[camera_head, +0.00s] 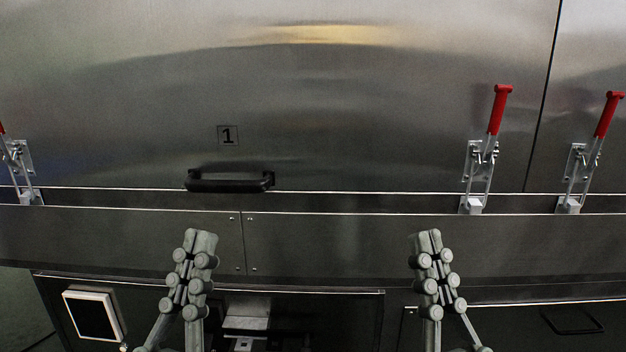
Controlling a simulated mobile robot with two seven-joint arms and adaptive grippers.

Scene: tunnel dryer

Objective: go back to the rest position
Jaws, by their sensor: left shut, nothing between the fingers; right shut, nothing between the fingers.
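My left gripper (201,240) is in the lower left middle of the head view, pointing up, with its fingers shut and nothing between them. My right gripper (427,240) is in the lower right middle, also pointing up, shut and empty. Both stand in front of the lower steel panel (330,238) of the dryer, below the black handle (230,182). I cannot tell how far they are from the panel.
A large steel door (350,110) marked 1 (228,135) fills the upper view. Red-handled clamps stand at the right (501,110), farther right (608,115) and at the left edge (17,165). A white-framed dark panel (93,315) is lower left.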

